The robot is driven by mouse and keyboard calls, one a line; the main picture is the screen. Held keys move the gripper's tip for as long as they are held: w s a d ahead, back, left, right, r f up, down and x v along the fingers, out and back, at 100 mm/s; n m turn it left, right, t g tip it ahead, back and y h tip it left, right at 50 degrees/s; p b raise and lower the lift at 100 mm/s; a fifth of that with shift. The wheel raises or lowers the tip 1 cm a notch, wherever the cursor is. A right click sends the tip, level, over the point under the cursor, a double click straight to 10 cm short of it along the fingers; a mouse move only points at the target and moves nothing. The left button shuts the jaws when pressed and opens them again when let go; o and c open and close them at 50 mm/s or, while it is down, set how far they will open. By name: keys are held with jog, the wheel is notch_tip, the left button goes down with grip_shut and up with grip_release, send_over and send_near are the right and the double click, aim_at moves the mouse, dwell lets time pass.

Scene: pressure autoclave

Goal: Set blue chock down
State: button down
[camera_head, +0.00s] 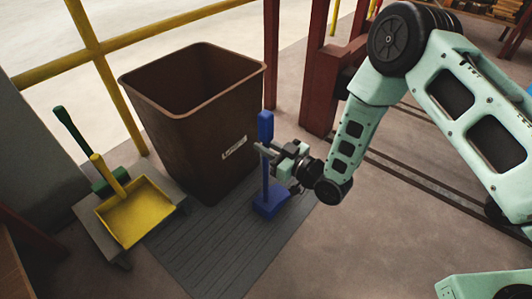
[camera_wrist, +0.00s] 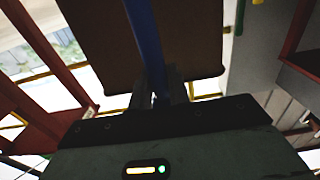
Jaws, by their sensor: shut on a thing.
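The blue chock (camera_head: 270,200) has a wide foot and a tall upright handle with a thicker top. It stands upright over the right part of the grey ribbed mat (camera_head: 205,250) in the head view, just right of the brown bin. I cannot tell whether its foot touches the mat. My gripper (camera_head: 268,150) is shut on the chock's handle, coming from the right. In the wrist view the blue handle (camera_wrist: 145,40) runs up from between my fingers (camera_wrist: 160,98); its foot is not visible there.
A brown bin (camera_head: 190,130) stands close behind and left of the chock. A yellow dustpan (camera_head: 135,213) and a green-handled tool (camera_head: 75,135) rest on a low grey stand at left. Yellow rails (camera_head: 95,45) and a red post (camera_head: 271,50) stand behind. The mat's front is clear.

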jog(key=shift+f, duration=0.4)
jog(key=c, duration=1.3)
grip_release()
jog(key=shift+f, duration=0.1)
